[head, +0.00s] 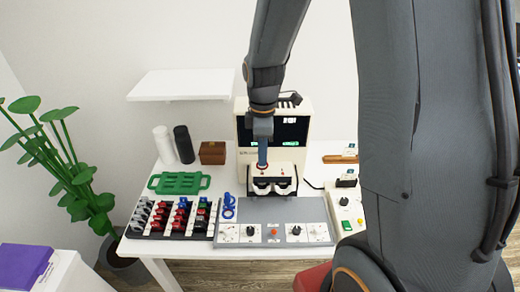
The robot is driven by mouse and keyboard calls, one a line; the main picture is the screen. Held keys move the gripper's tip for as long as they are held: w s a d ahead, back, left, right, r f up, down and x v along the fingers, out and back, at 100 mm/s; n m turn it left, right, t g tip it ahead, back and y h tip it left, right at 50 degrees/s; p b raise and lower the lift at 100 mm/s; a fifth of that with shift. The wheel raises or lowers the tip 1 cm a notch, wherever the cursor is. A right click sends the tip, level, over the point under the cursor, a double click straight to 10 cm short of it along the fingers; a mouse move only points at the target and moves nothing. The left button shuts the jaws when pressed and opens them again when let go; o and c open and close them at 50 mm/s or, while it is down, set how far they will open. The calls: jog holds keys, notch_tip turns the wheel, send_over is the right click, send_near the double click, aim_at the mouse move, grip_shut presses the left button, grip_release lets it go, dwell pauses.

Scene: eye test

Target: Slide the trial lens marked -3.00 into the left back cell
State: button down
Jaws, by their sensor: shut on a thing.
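My gripper (263,140) points down in front of the white instrument at the back of the table. It is shut on a small trial lens (262,158), which looks dark bluish with some red; its marking is too small to read. Just below it is the trial frame (273,187), with two pale rounded cells side by side on a dark stand. The held lens is above the frame's left part; I cannot tell whether it touches a cell. A lens rack (137,227) at the left holds rows of grey, red, black and blue-tabbed lenses.
A grey control panel (285,210) with knobs lies in front of the frame. The white instrument (302,107) with a dark screen stands behind. A green tray (180,183), blue object (229,208), brown box (212,153) and two cylinders (184,144) are left. A smaller panel (350,208) is right.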

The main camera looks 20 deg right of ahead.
aim_at(262, 169)
jog(key=shift+s+f+b, duration=0.1)
jog(key=shift+f+b, duration=1.8)
jog(key=shift+f, duration=0.5)
jog(key=shift+f+b, duration=0.6)
jog(key=shift+f, duration=0.95)
jog(key=c, duration=1.8)
grip_release()
jog(key=shift+a, duration=0.1)
jog(key=shift+c, duration=0.2)
jog(key=shift+w+r, duration=0.15)
jog(key=shift+w, duration=0.05)
jog(key=shift+r, duration=0.25)
jog(key=shift+s+r+b, duration=0.15)
jog(key=shift+r+b, duration=0.25)
jog(key=shift+r, duration=1.4)
jog(key=shift+s+r+b, duration=0.15)
jog(key=shift+r+b, duration=0.2)
jog(key=shift+r, duration=1.4)
